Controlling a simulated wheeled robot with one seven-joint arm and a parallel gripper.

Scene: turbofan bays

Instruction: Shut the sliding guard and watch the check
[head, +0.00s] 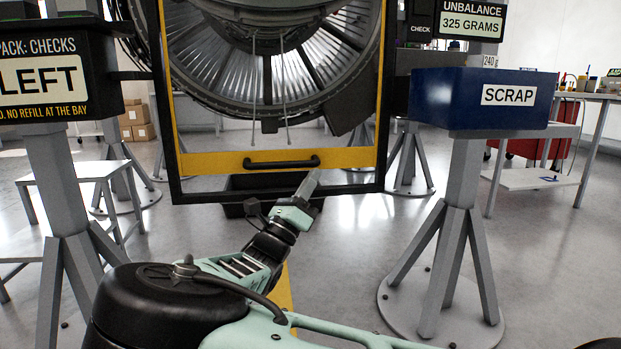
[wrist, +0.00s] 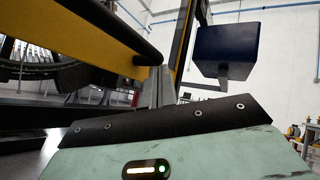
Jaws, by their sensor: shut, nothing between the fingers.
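The sliding guard (head: 352,158) is a black and yellow frame with a see-through middle, standing in front of the turbofan (head: 268,75). Its black bar handle (head: 281,162) runs across the lower yellow strip; the handle also crosses the upper left of the wrist view (wrist: 110,32). My gripper (head: 311,178) is shut and empty, its fingertips just below the handle's right end. In the wrist view the fingers (wrist: 158,82) stand close to the handle's end; I cannot tell if they touch. A black check box (head: 420,28) hangs at the upper right beside a display (head: 471,24) reading "UNBALANCE 325 GRAMS".
A blue SCRAP bin (head: 485,98) on a grey stand is at right; it also shows in the wrist view (wrist: 238,45). A black box marked LEFT (head: 60,75) stands at left. A dark tray (head: 262,190) sits behind the guard's lower edge. Floor between the stands is mostly clear.

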